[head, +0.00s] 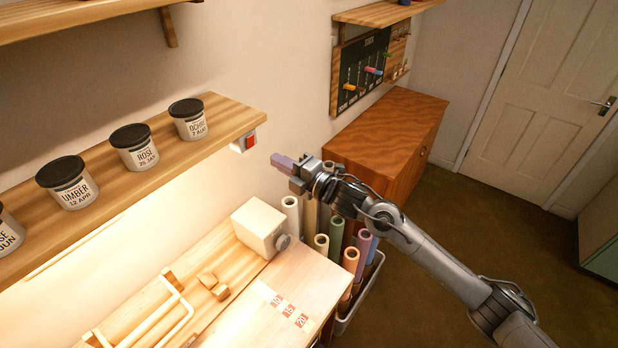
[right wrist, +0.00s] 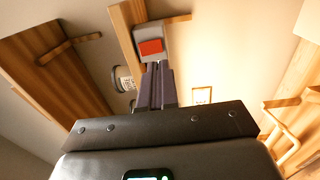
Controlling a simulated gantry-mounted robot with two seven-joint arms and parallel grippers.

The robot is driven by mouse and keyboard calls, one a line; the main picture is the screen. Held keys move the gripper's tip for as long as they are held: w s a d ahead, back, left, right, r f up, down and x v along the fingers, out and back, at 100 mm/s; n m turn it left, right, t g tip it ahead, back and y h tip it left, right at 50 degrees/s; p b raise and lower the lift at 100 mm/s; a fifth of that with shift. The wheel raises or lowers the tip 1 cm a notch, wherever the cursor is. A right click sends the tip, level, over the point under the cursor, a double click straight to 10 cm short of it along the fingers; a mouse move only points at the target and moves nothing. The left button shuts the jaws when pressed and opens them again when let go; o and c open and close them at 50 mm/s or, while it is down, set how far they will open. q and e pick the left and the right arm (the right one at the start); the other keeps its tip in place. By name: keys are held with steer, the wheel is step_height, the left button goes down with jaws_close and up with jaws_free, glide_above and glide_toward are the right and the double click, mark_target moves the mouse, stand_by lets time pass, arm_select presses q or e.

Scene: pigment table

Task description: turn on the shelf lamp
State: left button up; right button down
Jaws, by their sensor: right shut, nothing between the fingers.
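The shelf lamp shows as a bright strip (head: 75,246) under the jar shelf, and the wall and bench below it are brightly lit. Its switch, a white box with a red rocker (head: 249,142), is on the right end of the shelf. The switch also shows in the right wrist view (right wrist: 150,47), just beyond the fingertips. My right gripper (head: 273,158) is shut and empty, a little right of and below the switch, with a small gap between them in the head view. The right wrist view shows its fingers (right wrist: 155,68) together. My left gripper is out of view.
Several black-lidded jars (head: 134,146) stand on the shelf (head: 222,120). Below are a pale block with a knob (head: 258,226) and a bin of coloured rolls (head: 345,318). A wooden cabinet (head: 392,130) stands behind my right arm. The air around the switch is clear.

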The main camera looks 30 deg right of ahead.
steer(key=b+v, duration=0.1)
steer(key=v, duration=0.6)
steer(key=shift+f+b, duration=0.2)
steer(key=shift+b, duration=0.1)
steer(key=shift+s, duration=0.1)
steer(key=s+a+f+m+g+h, duration=0.2)
steer(key=s+a+f+m, duration=0.3)
steer(key=s+f, duration=0.55)
steer(key=s+a+f+m+g+h, duration=0.15)
steer(key=s+a+f+m, duration=0.4)
steer(key=f, duration=0.85)
steer(key=s+d+f+m+g+h, duration=0.2)
steer(key=s+d+m+g, duration=0.25)
steer(key=s, duration=0.55)
steer(key=s+d+f+m+g+h, duration=0.25)
steer(key=s+m+g, duration=0.3)
steer(key=s, duration=0.45)
step_height(320, 180, up, 14)
steer(key=p, duration=1.4)
steer(key=shift+w, duration=0.15)
